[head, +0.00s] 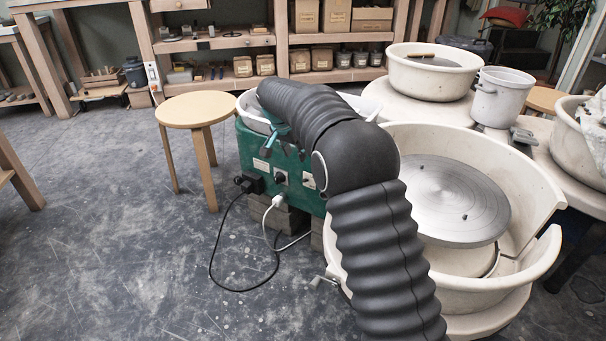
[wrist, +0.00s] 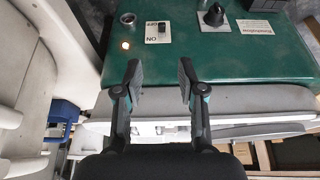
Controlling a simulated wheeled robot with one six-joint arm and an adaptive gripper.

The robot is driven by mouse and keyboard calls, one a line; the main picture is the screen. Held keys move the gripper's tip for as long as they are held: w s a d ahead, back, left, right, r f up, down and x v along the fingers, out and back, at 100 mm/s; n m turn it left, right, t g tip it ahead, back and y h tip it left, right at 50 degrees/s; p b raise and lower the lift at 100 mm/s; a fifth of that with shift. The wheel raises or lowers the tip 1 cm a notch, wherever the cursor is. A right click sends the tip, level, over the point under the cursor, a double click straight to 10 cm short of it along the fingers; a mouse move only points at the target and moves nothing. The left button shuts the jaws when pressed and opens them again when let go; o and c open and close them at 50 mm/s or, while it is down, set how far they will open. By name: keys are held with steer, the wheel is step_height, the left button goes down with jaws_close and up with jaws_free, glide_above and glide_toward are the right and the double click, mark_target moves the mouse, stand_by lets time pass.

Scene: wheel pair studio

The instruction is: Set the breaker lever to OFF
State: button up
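The breaker is a small white plate (wrist: 152,39) with a dark lever (wrist: 161,27) on a green housing (wrist: 95,110) (wrist: 250,65), in the wrist view. Lettering on the plate appears upside down, with ON at the near end; the lever's exact setting is too small to tell. In the head view my arm hides the breaker and most of the gripper.
A black knob (wrist: 215,16) and a round metal fitting (wrist: 127,19) flank the breaker. In the head view a wooden stool (head: 196,109) stands left of the green housing. A wheel basin (head: 455,200) is at right. Cables (head: 212,255) lie on the floor; the left floor is mostly clear.

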mark_target(304, 180)
steer(key=b+x, duration=0.2)
steer(key=x, duration=1.2)
steer(key=shift+w+a+f, duration=0.1)
steer(key=shift+w, duration=0.05)
jaws_close()
